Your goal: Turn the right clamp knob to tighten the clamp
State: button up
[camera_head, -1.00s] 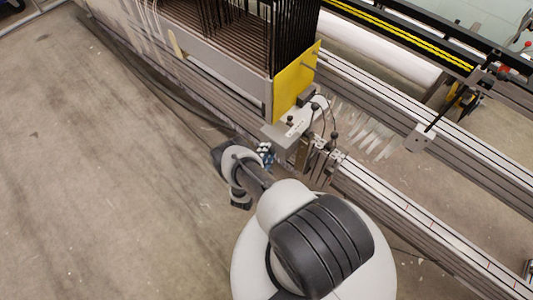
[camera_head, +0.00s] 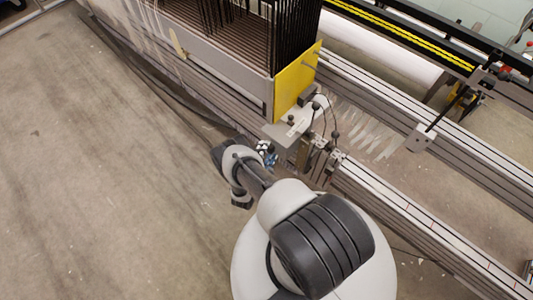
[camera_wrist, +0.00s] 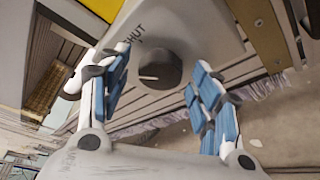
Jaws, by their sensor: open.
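A dark round knob (camera_wrist: 154,68) with a white pointer line is on a grey clamp body (camera_wrist: 178,28) in the wrist view. Part of a word, read as "HUT", is printed beside it. My gripper (camera_wrist: 159,62) is open, with one blue-padded finger on each side of the knob. A gap shows between the knob and each finger, so it is not gripped. In the head view my gripper (camera_head: 266,152) is small, beside the grey clamp unit (camera_head: 290,131) below the yellow plate. The knob cannot be made out there.
The yellow end plate (camera_head: 297,83) and the dark warp frame (camera_head: 240,35) stand above the clamp unit. Long metal rails (camera_head: 420,214) run to the lower right. Thin levers with black knobs (camera_head: 334,135) stand close to my gripper. The concrete floor (camera_head: 110,190) at left is clear.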

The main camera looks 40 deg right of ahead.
jog(key=v, duration=1.2)
jog(key=shift+w, duration=0.1)
